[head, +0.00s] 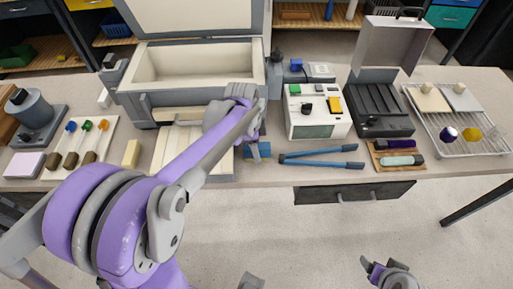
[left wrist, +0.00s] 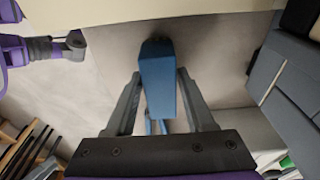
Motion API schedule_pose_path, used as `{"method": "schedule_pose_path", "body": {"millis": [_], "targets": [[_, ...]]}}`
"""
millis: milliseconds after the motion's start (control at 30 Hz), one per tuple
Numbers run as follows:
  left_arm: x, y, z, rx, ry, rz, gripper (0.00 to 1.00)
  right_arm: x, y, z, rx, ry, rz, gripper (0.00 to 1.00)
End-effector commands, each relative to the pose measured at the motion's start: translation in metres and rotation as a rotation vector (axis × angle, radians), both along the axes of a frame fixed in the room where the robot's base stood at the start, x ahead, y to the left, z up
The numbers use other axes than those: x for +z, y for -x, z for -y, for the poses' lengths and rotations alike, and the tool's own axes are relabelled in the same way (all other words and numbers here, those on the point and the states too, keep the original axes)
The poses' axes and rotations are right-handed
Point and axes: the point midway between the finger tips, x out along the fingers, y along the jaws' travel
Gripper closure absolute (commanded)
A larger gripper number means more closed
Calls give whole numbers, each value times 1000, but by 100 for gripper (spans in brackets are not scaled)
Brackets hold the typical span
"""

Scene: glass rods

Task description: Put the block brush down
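The block brush is a blue block (left wrist: 157,80) seen between the fingers of my left gripper (left wrist: 160,72) in the left wrist view. Both fingertips meet its sides, so the gripper looks shut on it. In the head view, my left gripper (head: 257,134) is over the front middle of the table, and the blue block (head: 258,150) shows just below it. Whether the block touches the tabletop cannot be told. My right gripper (head: 385,270) is low at the bottom right of the head view, away from the table, with its finger opening unclear.
Blue-handled pliers-like tool (head: 322,157) lies right of the block. A white device with colored buttons (head: 318,130) stands behind it. A large grey open box (head: 195,88) and a pale board (head: 222,165) are to the left. Bare tabletop (head: 285,174) shows near the front edge.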

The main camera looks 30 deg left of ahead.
Motion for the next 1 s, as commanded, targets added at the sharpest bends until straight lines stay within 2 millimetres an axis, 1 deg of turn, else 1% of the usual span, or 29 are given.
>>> {"method": "schedule_pose_path", "body": {"millis": [33, 67, 100, 367, 467, 567, 800, 900, 1000], "targets": [[0, 0, 0, 0, 0, 0, 35, 0, 0, 0, 0, 0, 0, 28], [1, 0, 0, 0, 0, 0, 29, 0, 0, 0, 0, 0, 0, 28], [1, 0, 0, 0, 0, 0, 28, 0, 0, 0, 0, 0, 0, 28], [2, 0, 0, 0, 0, 0, 28, 1, 0, 0, 0, 0, 1, 28], [8, 0, 0, 0, -1, 1, 28, 4, -1, 0, 0, 0, 2, 28], [22, 1, -2, 0, -1, 1, 28, 6, -2, 0, 0, 0, 3, 28], [75, 5, -10, 2, 0, 1, 28, 12, -3, 0, 0, 0, 6, 28], [94, 7, -12, 1, 0, 1, 28, 14, -4, 0, 0, 0, 7, 28], [108, 8, -14, 0, -1, 1, 28, 15, -4, 0, 0, 0, 8, 28]]}}
